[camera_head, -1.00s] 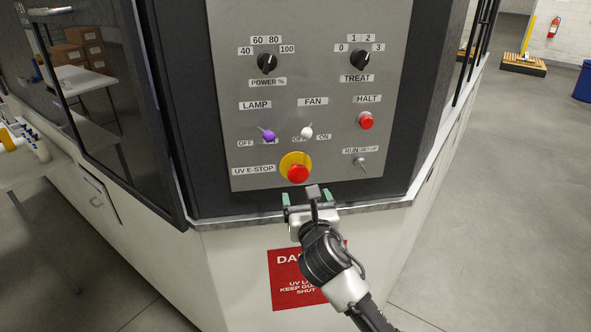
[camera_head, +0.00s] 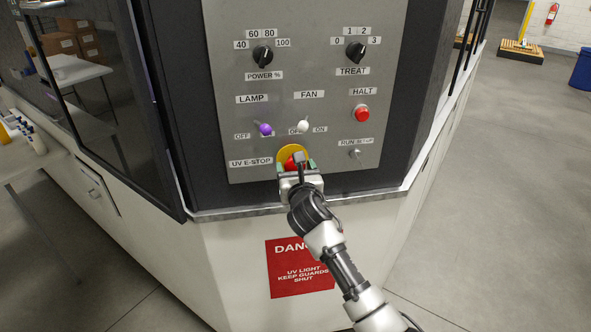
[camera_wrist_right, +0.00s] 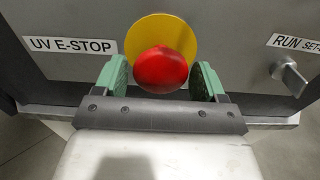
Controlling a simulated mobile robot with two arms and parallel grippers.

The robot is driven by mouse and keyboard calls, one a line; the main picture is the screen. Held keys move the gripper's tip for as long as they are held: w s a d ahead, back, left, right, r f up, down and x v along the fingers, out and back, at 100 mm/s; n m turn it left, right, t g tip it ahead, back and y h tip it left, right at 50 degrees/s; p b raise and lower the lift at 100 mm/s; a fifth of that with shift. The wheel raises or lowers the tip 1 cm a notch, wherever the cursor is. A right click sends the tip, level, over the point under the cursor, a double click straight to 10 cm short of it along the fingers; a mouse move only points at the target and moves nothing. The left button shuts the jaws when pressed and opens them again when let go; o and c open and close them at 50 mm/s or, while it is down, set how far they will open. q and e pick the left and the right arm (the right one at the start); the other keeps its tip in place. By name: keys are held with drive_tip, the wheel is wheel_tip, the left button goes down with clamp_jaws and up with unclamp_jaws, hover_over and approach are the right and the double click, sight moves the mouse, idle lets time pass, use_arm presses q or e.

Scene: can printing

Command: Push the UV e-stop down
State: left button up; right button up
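The UV e-stop is a red mushroom button (camera_head: 293,163) on a yellow disc (camera_head: 290,150), low on the grey control panel beside its "UV E-STOP" label. My right gripper (camera_head: 296,165) is in front of it and partly hides it in the head view. In the right wrist view the red button (camera_wrist_right: 161,69) sits between the two green fingertips (camera_wrist_right: 160,80) of my right gripper, which are spread apart. A gap shows at the finger on the right; the button's contact with the gripper cannot be told. My left gripper is in no view.
Purple LAMP (camera_head: 265,129) and white FAN (camera_head: 303,125) switches are above the button. The red HALT button (camera_head: 362,114) and RUN/SET-UP switch (camera_head: 355,153) are to the right. A metal ledge (camera_head: 240,212) runs below the panel.

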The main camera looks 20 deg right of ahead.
drive_tip(key=c, duration=1)
drive_tip(key=shift+w+d, duration=0.15)
drive_tip(key=shift+w, duration=0.65)
drive_tip(key=shift+c, duration=0.2)
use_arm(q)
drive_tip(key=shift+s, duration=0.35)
use_arm(e)
drive_tip(key=shift+r, duration=0.1)
drive_tip(key=o, duration=0.8)
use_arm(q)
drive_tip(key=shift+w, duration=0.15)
use_arm(e)
drive_tip(key=o, duration=0.5)
drive_tip(key=shift+w, duration=0.1)
use_arm(q)
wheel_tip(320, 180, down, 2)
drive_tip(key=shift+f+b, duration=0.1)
drive_tip(key=shift+b, duration=0.95)
use_arm(e)
drive_tip(key=s, duration=0.3)
drive_tip(key=s+a, duration=0.1)
drive_tip(key=s, duration=0.6)
drive_tip(key=shift+s+a, duration=0.15)
drive_tip(key=shift+s, duration=0.2)
